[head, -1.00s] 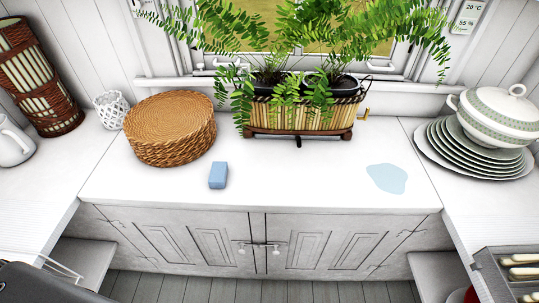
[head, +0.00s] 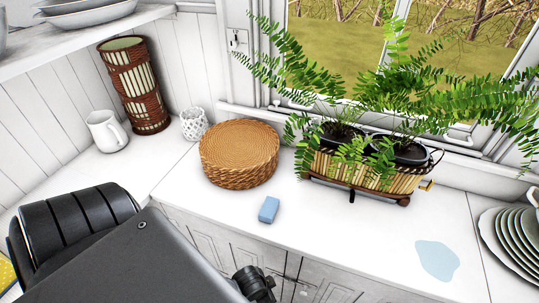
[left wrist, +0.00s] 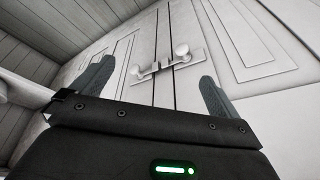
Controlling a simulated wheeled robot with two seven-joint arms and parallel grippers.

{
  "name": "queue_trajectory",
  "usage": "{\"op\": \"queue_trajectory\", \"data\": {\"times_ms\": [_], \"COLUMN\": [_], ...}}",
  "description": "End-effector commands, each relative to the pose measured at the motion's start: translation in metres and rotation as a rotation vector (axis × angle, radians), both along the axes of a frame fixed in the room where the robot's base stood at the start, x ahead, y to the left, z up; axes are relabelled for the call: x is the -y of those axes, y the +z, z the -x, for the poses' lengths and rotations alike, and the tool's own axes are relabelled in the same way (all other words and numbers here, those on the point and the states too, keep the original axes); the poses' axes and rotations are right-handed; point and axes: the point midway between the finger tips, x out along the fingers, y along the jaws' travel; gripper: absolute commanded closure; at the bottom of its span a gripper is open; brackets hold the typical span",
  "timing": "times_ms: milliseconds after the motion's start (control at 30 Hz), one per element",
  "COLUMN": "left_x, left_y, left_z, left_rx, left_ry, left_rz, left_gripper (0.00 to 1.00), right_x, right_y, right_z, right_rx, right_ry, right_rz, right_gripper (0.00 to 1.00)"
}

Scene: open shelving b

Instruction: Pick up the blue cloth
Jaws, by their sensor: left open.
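A small light-blue block (head: 268,210), which looks like the folded blue cloth or a sponge, lies on the white counter (head: 330,225) in front of a round wicker stack. A flat pale-blue patch (head: 437,260) lies farther right on the counter; I cannot tell whether it is cloth or spilled liquid. My left arm fills the lower left of the head view. In the left wrist view my left gripper (left wrist: 156,68) is open and empty, its fingers facing the cabinet doors below the counter. My right gripper is not in view.
The wicker stack (head: 240,150) stands behind the block. A fern planter (head: 365,168) stands by the window, and stacked plates (head: 510,240) are at the right. A white jug (head: 106,132) is at the left. Cabinet doors with knobs (left wrist: 181,50) are before the gripper. Counter around the block is clear.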

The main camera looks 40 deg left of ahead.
Motion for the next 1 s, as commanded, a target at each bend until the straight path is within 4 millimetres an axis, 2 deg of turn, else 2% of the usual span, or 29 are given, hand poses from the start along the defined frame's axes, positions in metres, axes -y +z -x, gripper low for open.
{"op": "queue_trajectory", "data": {"times_ms": [33, 100, 200, 433, 533, 700, 800, 967, 1000], "left_x": [0.003, 0.006, 0.009, 0.015, 0.031, 0.072, 0.098, 0.14, 0.15], "left_y": [0.039, 0.077, 0.123, 0.214, 0.258, 0.284, 0.298, 0.317, 0.321], "left_z": [-0.008, -0.014, -0.018, -0.019, -0.036, -0.08, -0.099, -0.122, -0.126], "left_rx": [0.024, 0.047, 0.074, 0.137, 0.236, 0.428, 0.543, 0.737, 0.787], "left_ry": [-0.014, -0.033, -0.054, -0.112, -0.262, -0.623, -0.847, -1.283, -1.416], "left_rz": [0.001, -0.003, -0.008, -0.022, -0.059, -0.159, -0.234, -0.407, -0.465], "left_gripper": [0.0, 0.0, 0.0, 0.0, 0.0, 0.0, 0.0, 0.0, 0.0], "right_x": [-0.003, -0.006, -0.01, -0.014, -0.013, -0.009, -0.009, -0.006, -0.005], "right_y": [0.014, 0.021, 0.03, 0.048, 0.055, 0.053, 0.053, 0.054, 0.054], "right_z": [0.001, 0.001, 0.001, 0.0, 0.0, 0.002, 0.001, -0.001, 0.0], "right_rx": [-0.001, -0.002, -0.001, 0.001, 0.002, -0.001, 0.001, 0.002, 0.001], "right_ry": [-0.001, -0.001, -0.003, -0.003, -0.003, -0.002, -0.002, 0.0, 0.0], "right_rz": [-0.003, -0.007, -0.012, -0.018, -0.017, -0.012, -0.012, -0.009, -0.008], "right_gripper": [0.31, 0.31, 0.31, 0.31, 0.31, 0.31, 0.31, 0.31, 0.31]}}
